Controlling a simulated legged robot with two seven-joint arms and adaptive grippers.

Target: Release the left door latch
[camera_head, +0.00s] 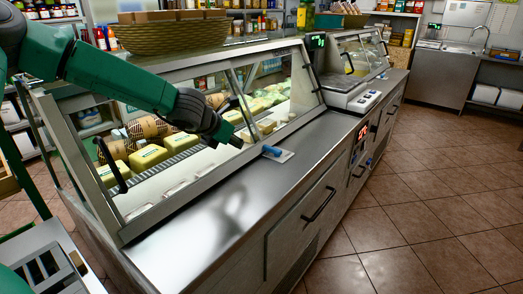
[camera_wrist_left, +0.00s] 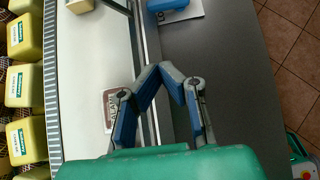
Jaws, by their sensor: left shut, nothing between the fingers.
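The glass-fronted display case (camera_head: 75,130) has sliding-type panels with black handles. One black handle (camera_head: 110,165) is at the left end, and another (camera_head: 244,97) is near the middle. I cannot pick out a separate latch for certain. My left gripper (camera_head: 238,142) hangs over the front edge of the case, right of the left handle and apart from it. In the left wrist view, the gripper (camera_wrist_left: 160,70) has its fingertips together with nothing held, above the case's metal front rail. My right gripper is not in view.
A steel counter (camera_head: 220,212) runs along the front of the case and is mostly clear. A blue object (camera_head: 271,151) lies on a white sheet near my gripper. Yellow packets (camera_head: 148,157) lie inside the case. A scale (camera_head: 350,95) stands farther right.

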